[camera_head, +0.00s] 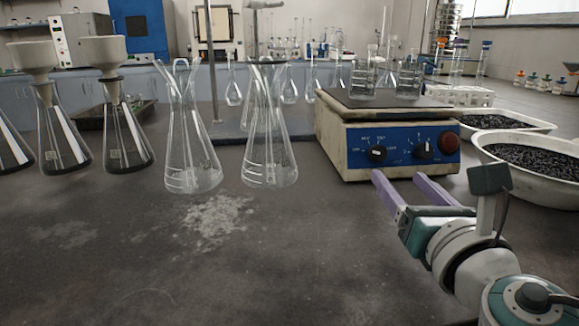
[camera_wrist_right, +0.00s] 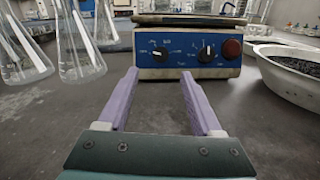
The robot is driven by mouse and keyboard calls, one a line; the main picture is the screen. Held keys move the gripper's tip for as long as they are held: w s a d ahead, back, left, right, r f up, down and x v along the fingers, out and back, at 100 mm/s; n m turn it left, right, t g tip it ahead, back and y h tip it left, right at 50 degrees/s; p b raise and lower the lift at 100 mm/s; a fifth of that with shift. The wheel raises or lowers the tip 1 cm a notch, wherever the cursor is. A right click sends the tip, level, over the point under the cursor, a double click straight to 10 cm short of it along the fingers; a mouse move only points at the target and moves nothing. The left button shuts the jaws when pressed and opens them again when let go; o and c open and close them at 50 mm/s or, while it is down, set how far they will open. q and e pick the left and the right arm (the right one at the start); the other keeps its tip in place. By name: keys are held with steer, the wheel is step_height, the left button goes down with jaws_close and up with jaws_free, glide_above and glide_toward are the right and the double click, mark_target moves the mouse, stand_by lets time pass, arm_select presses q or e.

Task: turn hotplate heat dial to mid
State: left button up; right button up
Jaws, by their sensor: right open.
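The hotplate (camera_head: 350,160) is a cream box with a blue front panel and a flat top plate, standing right of centre on the bench. Its panel has a left black dial (camera_head: 376,154), a right black dial (camera_head: 424,150) and a red round knob or light (camera_head: 448,143). The labels are too small to read surely, so I cannot tell which dial is heat. My right gripper (camera_head: 402,178) is open and empty just in front of the panel, below the dials. In the right wrist view its purple fingers (camera_wrist_right: 160,82) point at the hotplate (camera_wrist_right: 182,72), apart from both dials. My left gripper is not in view.
Two clear flasks (camera_head: 192,150) (camera_head: 268,150) stand left of the hotplate. Glass beakers (camera_head: 408,82) stand on its top. White basins of dark granules (camera_head: 535,185) (camera_head: 500,121) stand to the right. Funnel-topped flasks (camera_head: 120,135) are at far left. The front bench is clear.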

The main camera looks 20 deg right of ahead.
mark_target(380, 155)
steer(key=b+x, duration=0.2)
steer(key=x, duration=0.6)
steer(key=shift+w+d+r, duration=0.1)
steer(key=shift+w+d, duration=0.1)
steer(key=shift+w, duration=0.05)
jaws_close()
